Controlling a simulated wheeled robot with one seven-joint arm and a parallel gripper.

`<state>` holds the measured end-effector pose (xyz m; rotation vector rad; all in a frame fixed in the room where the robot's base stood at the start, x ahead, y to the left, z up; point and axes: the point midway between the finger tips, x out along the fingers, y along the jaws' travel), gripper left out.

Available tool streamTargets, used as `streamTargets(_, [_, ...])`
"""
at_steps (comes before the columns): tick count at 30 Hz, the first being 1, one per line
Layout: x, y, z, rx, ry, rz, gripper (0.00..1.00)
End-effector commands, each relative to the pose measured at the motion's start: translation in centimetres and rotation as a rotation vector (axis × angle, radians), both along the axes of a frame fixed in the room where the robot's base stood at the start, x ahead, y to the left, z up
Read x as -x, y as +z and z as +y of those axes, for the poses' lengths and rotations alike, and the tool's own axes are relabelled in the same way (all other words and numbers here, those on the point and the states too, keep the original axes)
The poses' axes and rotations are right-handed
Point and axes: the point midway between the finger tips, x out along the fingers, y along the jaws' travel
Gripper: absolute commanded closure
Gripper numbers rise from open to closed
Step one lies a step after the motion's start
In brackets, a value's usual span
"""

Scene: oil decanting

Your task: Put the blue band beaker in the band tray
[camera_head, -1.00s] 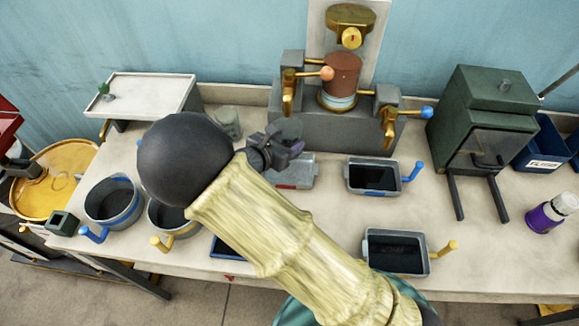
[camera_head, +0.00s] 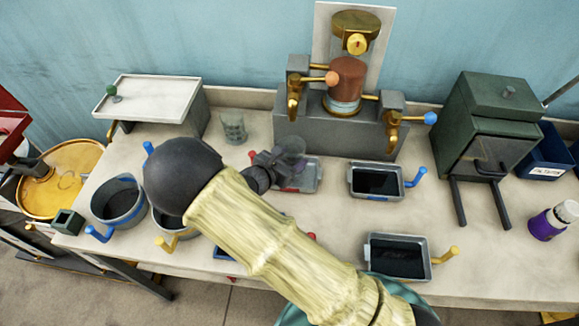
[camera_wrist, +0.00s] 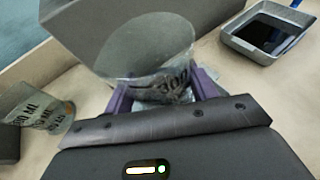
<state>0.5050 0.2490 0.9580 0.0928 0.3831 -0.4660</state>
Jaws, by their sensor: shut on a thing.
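My gripper (camera_head: 278,163) is shut on a clear glass beaker (camera_head: 291,148). In the wrist view the purple fingers of my gripper (camera_wrist: 163,92) stand on both sides of the held beaker (camera_wrist: 150,50), which has dark print. I cannot make out a band colour on it. In the head view it is over or in front of a grey tray (camera_head: 311,181) with red on its front, partly hidden by my gripper. A second clear beaker (camera_head: 233,127) stands on the table to the left; the wrist view shows it too (camera_wrist: 38,108).
A grey tray with a blue handle (camera_head: 377,181) and one with a yellow handle (camera_head: 399,258) hold dark liquid. A grey press (camera_head: 330,132) stands behind, a dark green box (camera_head: 490,115) at right. Pots (camera_head: 118,203) stand at left. My arm hides the front middle.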

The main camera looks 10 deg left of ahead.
Motion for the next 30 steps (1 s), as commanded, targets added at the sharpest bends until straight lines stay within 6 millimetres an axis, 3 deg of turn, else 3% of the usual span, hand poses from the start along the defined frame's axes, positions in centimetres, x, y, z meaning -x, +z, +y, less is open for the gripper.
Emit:
streamTargets(12, [0.1, -3.9, 0.1, 0.002, 0.002, 0.001, 0.72])
streamTargets(24, [0.2, -4.5, 0.3, 0.000, 0.006, 0.000, 0.72])
streamTargets(25, [0.2, -4.5, 0.3, 0.000, 0.006, 0.000, 0.41])
streamTargets(28, [0.2, -4.4, 0.3, -0.001, 0.006, 0.001, 0.21])
streamTargets(30, [0.2, -4.4, 0.3, -0.001, 0.005, 0.001, 0.21])
